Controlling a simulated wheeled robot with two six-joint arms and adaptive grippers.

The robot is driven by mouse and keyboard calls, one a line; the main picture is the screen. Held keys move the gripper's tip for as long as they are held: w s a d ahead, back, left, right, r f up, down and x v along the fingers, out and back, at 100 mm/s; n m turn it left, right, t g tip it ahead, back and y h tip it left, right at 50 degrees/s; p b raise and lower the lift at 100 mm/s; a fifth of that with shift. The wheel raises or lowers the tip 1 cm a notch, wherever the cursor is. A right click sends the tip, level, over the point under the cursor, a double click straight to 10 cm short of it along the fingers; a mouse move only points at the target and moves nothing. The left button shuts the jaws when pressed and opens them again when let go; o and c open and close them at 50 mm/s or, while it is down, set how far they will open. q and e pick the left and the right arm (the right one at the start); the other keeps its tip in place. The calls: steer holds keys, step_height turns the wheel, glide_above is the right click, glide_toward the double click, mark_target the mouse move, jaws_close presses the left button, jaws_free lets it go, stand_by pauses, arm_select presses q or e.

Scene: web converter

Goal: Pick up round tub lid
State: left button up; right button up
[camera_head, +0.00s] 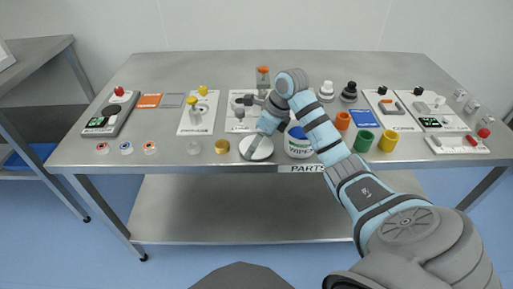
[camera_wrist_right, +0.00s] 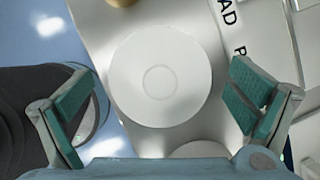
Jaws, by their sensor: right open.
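The round tub lid (camera_head: 264,152) is a flat white disc lying near the table's front edge. In the right wrist view the lid (camera_wrist_right: 159,75) is in the middle, with a faint ring at its centre. My right gripper (camera_head: 257,139) is over the lid in the head view and partly hides it. In the wrist view the right gripper (camera_wrist_right: 160,108) is open, its green-padded fingers apart to the left and right of the lid, with nothing held. The white wipes tub (camera_head: 299,146) stands right of the lid, its blue inside showing. My left gripper is not in view.
A brass cylinder (camera_head: 222,146) and a clear small piece (camera_head: 194,148) stand left of the lid. Orange, green and yellow cups (camera_head: 388,140) stand to the right.

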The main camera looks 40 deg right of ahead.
steer(key=c, duration=1.2)
steer(key=shift+s, duration=0.1)
